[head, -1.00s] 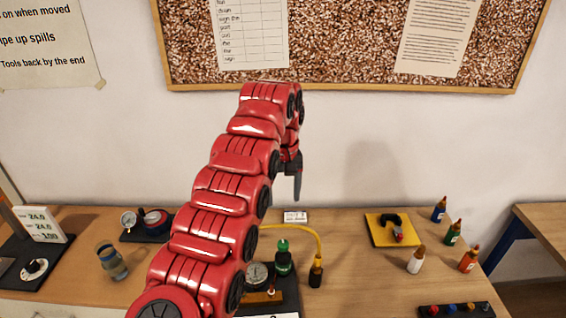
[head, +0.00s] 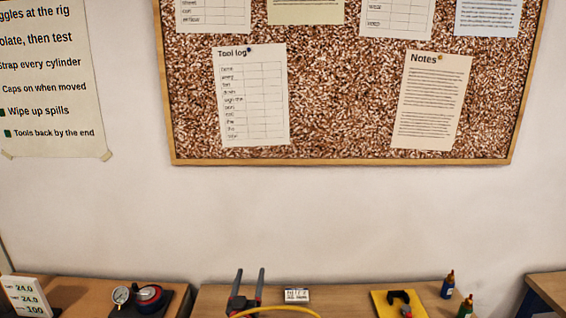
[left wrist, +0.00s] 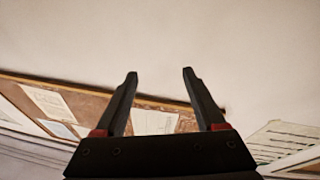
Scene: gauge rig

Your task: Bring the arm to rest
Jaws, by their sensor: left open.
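My left gripper (head: 248,287) shows at the bottom of the head view, its two grey fingers pointing up, apart and with nothing between them. It stands in front of the bench, left of a small white label block. In the left wrist view the same gripper (left wrist: 160,85) is open and empty, with the wall and the tilted pinboard behind its fingers. Most of my left arm is below the head view. My right gripper is not in view.
A pinboard (head: 340,110) hangs on the wall above.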

